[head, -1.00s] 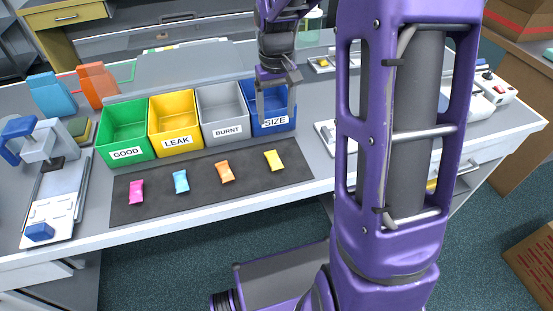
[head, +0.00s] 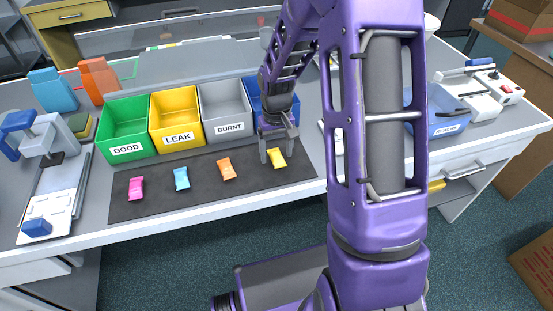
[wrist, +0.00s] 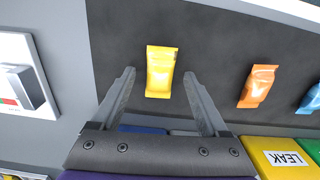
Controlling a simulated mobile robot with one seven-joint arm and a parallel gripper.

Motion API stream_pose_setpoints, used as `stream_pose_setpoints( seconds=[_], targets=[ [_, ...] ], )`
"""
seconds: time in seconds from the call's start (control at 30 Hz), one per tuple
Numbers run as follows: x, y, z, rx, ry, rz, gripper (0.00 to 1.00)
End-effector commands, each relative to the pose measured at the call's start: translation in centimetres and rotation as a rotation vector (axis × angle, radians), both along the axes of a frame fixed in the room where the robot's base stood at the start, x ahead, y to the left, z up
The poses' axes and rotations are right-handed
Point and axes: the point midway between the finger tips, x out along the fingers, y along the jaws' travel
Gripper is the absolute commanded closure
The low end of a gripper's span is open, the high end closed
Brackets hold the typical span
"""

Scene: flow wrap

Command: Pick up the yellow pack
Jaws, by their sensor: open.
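The yellow pack (head: 276,158) lies flat on the dark mat (head: 250,180), at the right end of a row of packs. My gripper (head: 277,158) is open and above the mat close to the yellow pack, which shows partly between the fingers in the head view. In the wrist view the yellow pack (wrist: 161,72) lies just beyond the fingertips of my open gripper (wrist: 158,78), roughly centred between them. Nothing is held.
An orange pack (head: 227,169), a blue pack (head: 181,178) and a pink pack (head: 136,188) lie to the left on the mat. Behind stand the green GOOD bin (head: 127,150), yellow LEAK bin (head: 178,140), grey BURNT bin (head: 229,127) and a blue bin, partly hidden by my arm.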

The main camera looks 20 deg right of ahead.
Motion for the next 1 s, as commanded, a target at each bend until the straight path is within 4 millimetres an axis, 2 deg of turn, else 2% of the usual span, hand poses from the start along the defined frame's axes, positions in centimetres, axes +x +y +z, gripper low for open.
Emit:
stream_pose_setpoints(
  seconds=[0.27, 0.7, 1.0],
  targets=[
    [0.02, -0.02, -0.40, 0.000, -0.001, 0.000, 0.22],
    [0.01, -0.02, -0.38, 0.000, -0.001, 0.000, 1.00],
    [0.03, -0.03, -0.21, -0.001, -0.001, 0.000, 1.00]
  ],
)
